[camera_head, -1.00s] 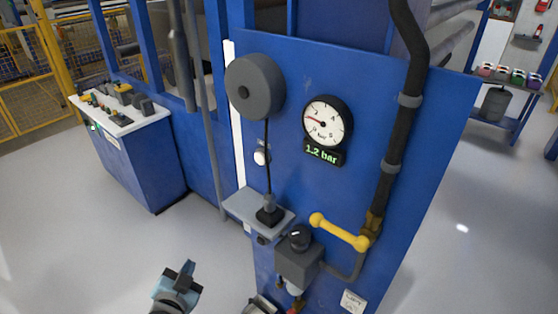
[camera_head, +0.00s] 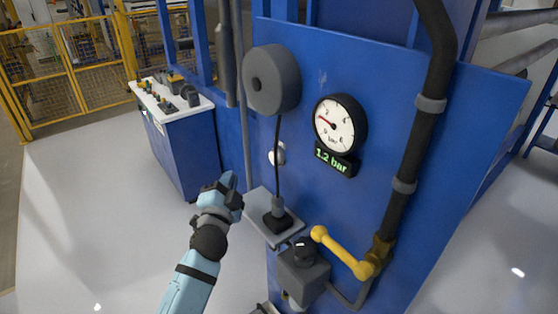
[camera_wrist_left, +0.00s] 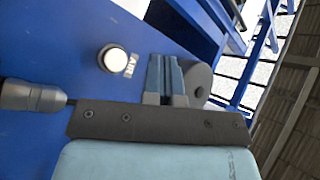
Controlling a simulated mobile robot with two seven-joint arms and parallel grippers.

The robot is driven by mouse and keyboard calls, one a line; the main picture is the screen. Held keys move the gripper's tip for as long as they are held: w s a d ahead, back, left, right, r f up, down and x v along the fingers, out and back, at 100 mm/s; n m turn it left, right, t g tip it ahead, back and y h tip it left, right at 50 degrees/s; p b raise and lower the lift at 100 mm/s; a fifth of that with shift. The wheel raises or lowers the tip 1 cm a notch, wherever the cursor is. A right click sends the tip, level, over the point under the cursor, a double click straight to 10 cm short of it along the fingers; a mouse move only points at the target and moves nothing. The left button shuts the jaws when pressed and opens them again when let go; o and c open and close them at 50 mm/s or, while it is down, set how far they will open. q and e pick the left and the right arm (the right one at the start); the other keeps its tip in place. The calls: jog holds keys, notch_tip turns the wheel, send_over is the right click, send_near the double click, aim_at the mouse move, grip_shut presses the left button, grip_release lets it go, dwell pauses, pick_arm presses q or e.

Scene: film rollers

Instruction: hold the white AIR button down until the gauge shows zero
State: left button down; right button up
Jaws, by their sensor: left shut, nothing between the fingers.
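The white AIR button (camera_head: 277,156) is on the blue panel, left of the gauge and partly behind a hanging cable in the head view. In the left wrist view the round white button (camera_wrist_left: 112,58) shows clearly, with a label beside it. The gauge (camera_head: 340,124) has a needle and a green display (camera_head: 335,160) reading 1.2 bar. My left gripper (camera_head: 231,181) is shut and empty, left of the button and lower in the head view, apart from it. Its fingers (camera_wrist_left: 165,78) show beside the button in the wrist view. My right gripper is not in view.
A dark reel (camera_head: 272,80) hangs above the button, its cable running to a pendant on a grey shelf (camera_head: 262,222). A yellow lever (camera_head: 342,252), a grey box (camera_head: 303,270) and a black pipe (camera_head: 408,150) are on the right. A control desk (camera_head: 180,130) stands left; floor is clear there.

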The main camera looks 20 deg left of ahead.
aim_at(274, 158)
pick_arm(q)
jog(key=w+d+b, duration=0.2)
jog(key=w+d, duration=0.2)
jog(key=w, duration=0.3)
jog(key=shift+w+d, duration=0.2)
jog(key=shift+w, duration=0.05)
dwell(0.3)
jog(key=shift+w, duration=0.1)
dwell(1.9)
jog(key=shift+w+d+b, duration=0.25)
jog(key=shift+b, duration=0.05)
jog(key=shift+d+f, duration=0.15)
dwell(0.3)
